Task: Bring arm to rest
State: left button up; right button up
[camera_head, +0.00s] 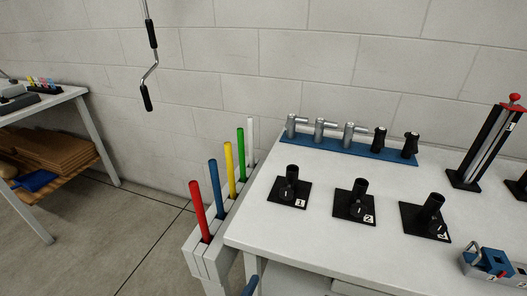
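Neither of my grippers shows in the head view, and no arm can be made out with certainty. A white table (300,232) fills the right half of the view. On it stand black holders on square plates: number 1 (288,188), number 2 (355,202) and another to the right (427,218). A blue rack (345,151) with several grey and black fittings lies at the back of the table.
A holder (203,255) with upright red, blue, yellow, green and white rods stands along the table's left edge. A black-handled crank (149,72) hangs by the wall. A side table (62,96) is at far left. Open floor (125,225) lies between.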

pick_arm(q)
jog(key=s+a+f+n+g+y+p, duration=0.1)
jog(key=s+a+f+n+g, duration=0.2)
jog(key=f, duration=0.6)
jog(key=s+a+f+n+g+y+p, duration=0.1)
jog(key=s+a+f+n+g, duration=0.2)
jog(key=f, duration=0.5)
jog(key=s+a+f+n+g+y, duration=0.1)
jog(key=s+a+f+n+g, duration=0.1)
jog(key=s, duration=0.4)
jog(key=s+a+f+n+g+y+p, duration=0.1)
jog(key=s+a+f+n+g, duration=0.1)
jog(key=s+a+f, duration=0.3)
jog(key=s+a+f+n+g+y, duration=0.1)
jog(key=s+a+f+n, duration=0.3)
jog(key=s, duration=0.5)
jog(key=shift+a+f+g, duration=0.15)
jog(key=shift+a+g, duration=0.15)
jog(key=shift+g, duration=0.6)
